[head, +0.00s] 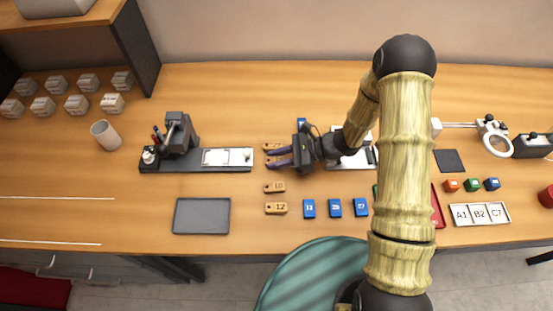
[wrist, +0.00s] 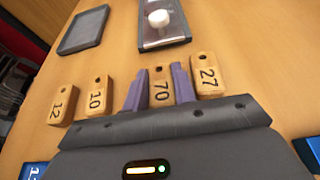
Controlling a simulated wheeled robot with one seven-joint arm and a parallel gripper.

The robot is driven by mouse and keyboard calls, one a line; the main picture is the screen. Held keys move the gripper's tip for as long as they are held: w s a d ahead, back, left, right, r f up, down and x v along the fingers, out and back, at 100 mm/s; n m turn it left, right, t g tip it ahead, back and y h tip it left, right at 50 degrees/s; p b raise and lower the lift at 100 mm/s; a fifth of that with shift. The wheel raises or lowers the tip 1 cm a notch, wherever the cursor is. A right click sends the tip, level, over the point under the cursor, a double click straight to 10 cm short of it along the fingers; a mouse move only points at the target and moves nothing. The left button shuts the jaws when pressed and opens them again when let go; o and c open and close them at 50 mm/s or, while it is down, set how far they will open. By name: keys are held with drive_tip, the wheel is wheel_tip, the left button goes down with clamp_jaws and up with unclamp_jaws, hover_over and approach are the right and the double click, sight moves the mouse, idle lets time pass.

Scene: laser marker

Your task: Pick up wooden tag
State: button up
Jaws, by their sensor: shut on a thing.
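My gripper (head: 272,157) reaches left over the table in the head view, with its two purple fingers around a wooden tag. In the wrist view my gripper (wrist: 160,88) is shut on the wooden tag marked 70 (wrist: 161,86), one finger on each side. I cannot tell whether this tag is lifted. Wooden tag 27 (wrist: 207,74) lies close beside the right finger. Tag 10 (wrist: 100,97) and tag 12 (wrist: 63,104) lie to the left. In the head view tag 10 (head: 275,188) and tag 12 (head: 276,208) lie in front of the gripper.
Several blue tags (head: 334,208) lie right of tag 12. A grey tray (head: 201,216) lies at front left. The laser marker (head: 178,137) with its dark base stands behind it. Table between tray and wooden tags is clear.

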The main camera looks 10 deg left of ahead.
sight(277, 160)
drive_tip(key=shift+r, duration=0.15)
wheel_tip(277, 160, up, 10)
drive_tip(key=shift+b, duration=0.4)
drive_tip(key=shift+f, duration=0.2)
idle(0.3)
